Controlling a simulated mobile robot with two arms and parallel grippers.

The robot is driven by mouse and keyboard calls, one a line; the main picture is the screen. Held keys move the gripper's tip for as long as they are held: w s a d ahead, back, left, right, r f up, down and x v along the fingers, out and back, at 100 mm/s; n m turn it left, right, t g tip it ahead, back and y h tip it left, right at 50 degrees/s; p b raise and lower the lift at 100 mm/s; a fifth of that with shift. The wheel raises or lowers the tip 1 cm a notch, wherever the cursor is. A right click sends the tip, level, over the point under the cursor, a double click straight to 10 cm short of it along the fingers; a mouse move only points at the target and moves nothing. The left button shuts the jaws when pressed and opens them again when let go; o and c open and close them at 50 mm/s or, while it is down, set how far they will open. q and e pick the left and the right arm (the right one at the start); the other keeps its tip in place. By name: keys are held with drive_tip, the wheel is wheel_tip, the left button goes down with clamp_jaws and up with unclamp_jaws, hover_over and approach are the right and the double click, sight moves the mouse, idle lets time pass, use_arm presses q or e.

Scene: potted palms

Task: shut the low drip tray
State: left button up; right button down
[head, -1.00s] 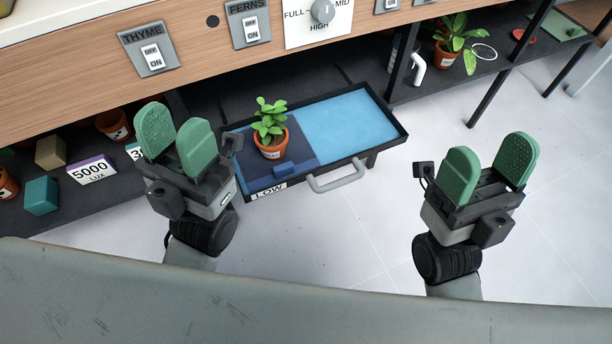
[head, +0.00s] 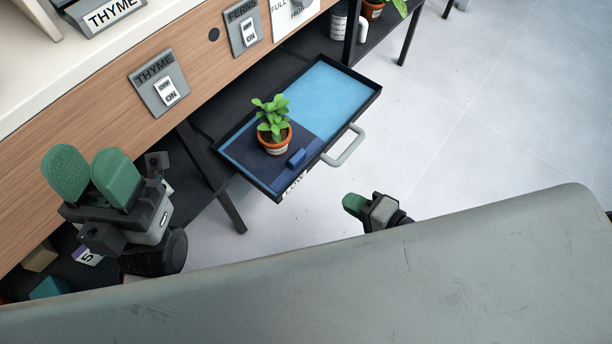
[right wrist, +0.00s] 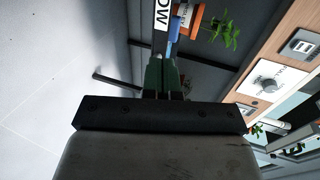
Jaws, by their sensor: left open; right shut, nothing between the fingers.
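The low drip tray (head: 335,93) is pulled out from under the bench in the head view, with a light blue floor, black rim and a grey handle (head: 344,146) on its front. My left gripper (head: 92,178) is open and empty, left of the tray by the bench front. My right gripper (head: 354,205) is shut and empty, below the handle in the picture and apart from it. In the right wrist view its green fingers (right wrist: 161,75) point toward the tray's LOW label (right wrist: 161,18).
The bench front (head: 100,85) carries switches and a dial above the tray. A table leg (head: 228,205) stands left of the tray. A shelf with another potted plant (head: 372,9) is at the top. The floor (head: 450,120) right of the tray is clear.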

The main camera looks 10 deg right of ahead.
sight(302, 174)
drive_tip(key=x, duration=0.3)
drive_tip(key=b+x, duration=0.1)
drive_tip(key=x, duration=0.3)
drive_tip(key=r+x, duration=0.1)
drive_tip(key=x, duration=0.2)
drive_tip(key=shift+w+a+f+b, duration=0.1)
drive_tip(key=shift+w+a+b, duration=0.2)
drive_tip(key=shift+b, duration=0.05)
drive_tip(key=shift+w+a, duration=0.3)
drive_tip(key=shift+w, duration=0.1)
drive_tip(key=shift+w+a, duration=0.45)
drive_tip(key=shift+w, duration=0.1)
drive_tip(key=w+a, duration=0.2)
drive_tip(key=w, duration=0.1)
drive_tip(key=w+a+p, duration=0.1)
drive_tip(key=w+a, duration=0.4)
drive_tip(key=w, duration=0.1)
drive_tip(key=shift+w+a+p, duration=0.3)
drive_tip(key=shift+w, duration=0.05)
drive_tip(key=shift+w+a, duration=0.4)
drive_tip(key=shift+w, duration=0.25)
drive_tip(key=shift+a+r, duration=0.1)
drive_tip(key=shift+r, duration=0.2)
